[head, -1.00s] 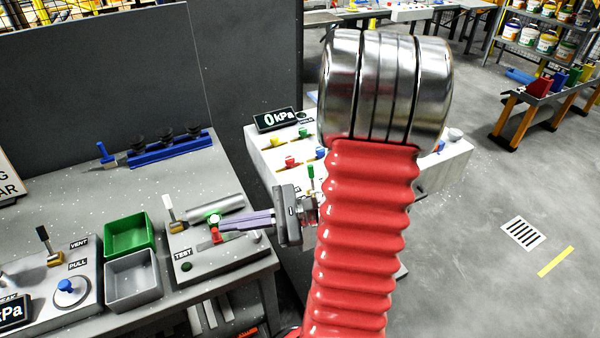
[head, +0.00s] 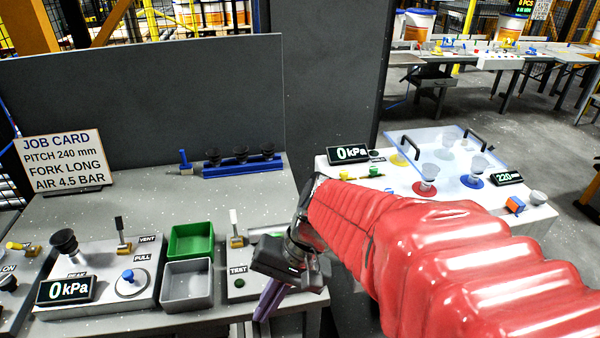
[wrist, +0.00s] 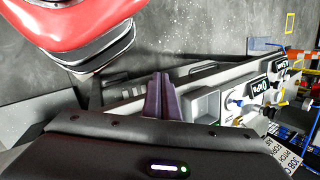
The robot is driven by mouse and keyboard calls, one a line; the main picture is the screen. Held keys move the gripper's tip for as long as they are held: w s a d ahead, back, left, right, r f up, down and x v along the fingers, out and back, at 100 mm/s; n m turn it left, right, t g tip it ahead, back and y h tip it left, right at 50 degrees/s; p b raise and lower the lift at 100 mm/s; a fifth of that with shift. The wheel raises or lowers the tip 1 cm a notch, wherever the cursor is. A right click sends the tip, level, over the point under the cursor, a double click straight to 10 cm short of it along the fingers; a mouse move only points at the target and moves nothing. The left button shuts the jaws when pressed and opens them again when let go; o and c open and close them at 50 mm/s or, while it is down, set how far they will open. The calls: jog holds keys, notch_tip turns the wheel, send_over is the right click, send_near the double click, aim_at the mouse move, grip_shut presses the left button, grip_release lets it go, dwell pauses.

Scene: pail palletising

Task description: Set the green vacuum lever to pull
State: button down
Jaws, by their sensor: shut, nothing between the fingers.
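A small green handle (head: 374,171) shows on the white bench (head: 345,187) at the right in the head view, partly behind other parts; I cannot tell its setting. My gripper (head: 268,302) has purple fingers, shut and empty. The fingers also show in the wrist view (wrist: 158,97). A black-handled lever (head: 121,232) stands by the VENT and PULL labels on the left panel (head: 90,305).
A white-handled lever (head: 235,228) stands on the TEST panel. A green bin (head: 190,241) and a grey bin (head: 187,284) sit beside it. A clear plate with black handles (head: 440,150) lies on the white bench. My red-sleeved arm covers its front.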

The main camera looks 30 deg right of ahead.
notch_tip(320, 180, up, 9)
jog(key=w+n+t+h, duration=0.1)
jog(key=n+t+h, duration=0.3)
jog(key=n, duration=0.3)
jog(key=shift+w+d+n+t+h, duration=0.3)
jog(key=shift+d+t+h, duration=0.1)
jog(key=shift+h, duration=0.4)
jog(key=shift+s+f, duration=0.15)
